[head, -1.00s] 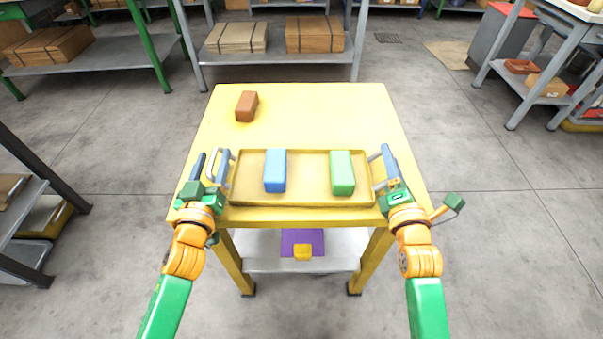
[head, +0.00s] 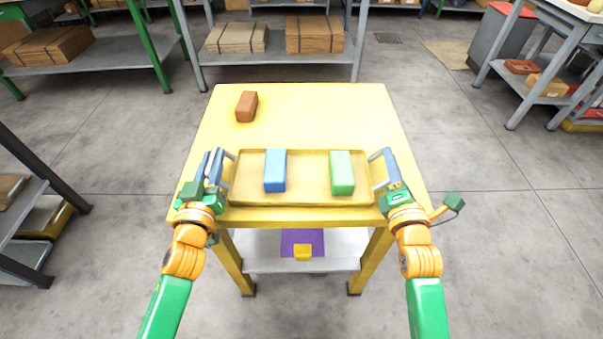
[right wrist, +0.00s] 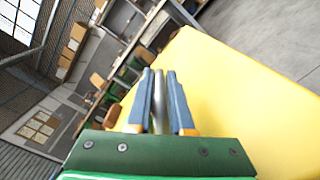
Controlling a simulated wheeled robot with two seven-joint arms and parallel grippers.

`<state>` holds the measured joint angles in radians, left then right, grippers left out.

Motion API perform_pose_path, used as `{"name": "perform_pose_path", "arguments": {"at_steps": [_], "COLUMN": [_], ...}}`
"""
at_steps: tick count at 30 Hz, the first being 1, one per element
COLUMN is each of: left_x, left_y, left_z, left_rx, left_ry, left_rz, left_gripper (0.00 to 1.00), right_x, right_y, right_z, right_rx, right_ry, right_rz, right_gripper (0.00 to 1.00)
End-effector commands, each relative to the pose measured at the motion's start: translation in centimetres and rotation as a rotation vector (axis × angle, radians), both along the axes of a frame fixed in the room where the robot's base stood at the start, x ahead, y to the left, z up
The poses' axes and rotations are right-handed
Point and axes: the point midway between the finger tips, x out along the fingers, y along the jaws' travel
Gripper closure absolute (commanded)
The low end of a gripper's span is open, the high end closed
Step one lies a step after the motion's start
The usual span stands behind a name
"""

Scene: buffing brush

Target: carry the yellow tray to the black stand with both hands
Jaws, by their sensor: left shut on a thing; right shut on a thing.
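The yellow tray (head: 310,200) lies near the front edge of the yellow table. It carries a blue block (head: 275,171) left of its middle and a green block (head: 342,173) right of its middle. A grey handle sticks out at each end. My left gripper (head: 213,163) is shut on the left handle (head: 229,170). My right gripper (head: 390,162) is shut on the right handle (head: 376,157). In the right wrist view the silver handle bar (right wrist: 158,112) stands between my blue fingers. I cannot make out the black stand.
A reddish-brown block (head: 246,106) stands on the table (head: 320,110) at the back left, apart from the tray. A lower shelf holds a purple sheet (head: 290,241) and a small yellow piece (head: 302,252). Shelving stands behind and at both sides, with open floor around the table.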

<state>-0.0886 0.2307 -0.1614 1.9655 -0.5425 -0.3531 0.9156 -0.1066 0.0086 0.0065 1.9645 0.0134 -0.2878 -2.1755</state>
Motion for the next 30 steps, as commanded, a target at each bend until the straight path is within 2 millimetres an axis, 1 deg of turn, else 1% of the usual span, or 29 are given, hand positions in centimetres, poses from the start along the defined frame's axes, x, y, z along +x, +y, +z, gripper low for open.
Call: {"name": "perform_pose_path", "arguments": {"at_steps": [26,30], "left_x": [-0.02,-0.01], "left_y": [0.07,0.07], "left_z": [-0.16,0.48], "left_rx": [0.003,0.003], "left_ry": [0.004,0.002], "left_rz": [0.002,0.002], "left_gripper": [1.00,1.00], "right_x": [0.02,0.03], "right_y": [-0.13,-0.14], "right_z": [0.10,0.74], "right_rx": [0.000,0.000], "right_ry": [-0.003,-0.006], "right_rz": [-0.003,-0.003], "right_gripper": [1.00,1.00]}}
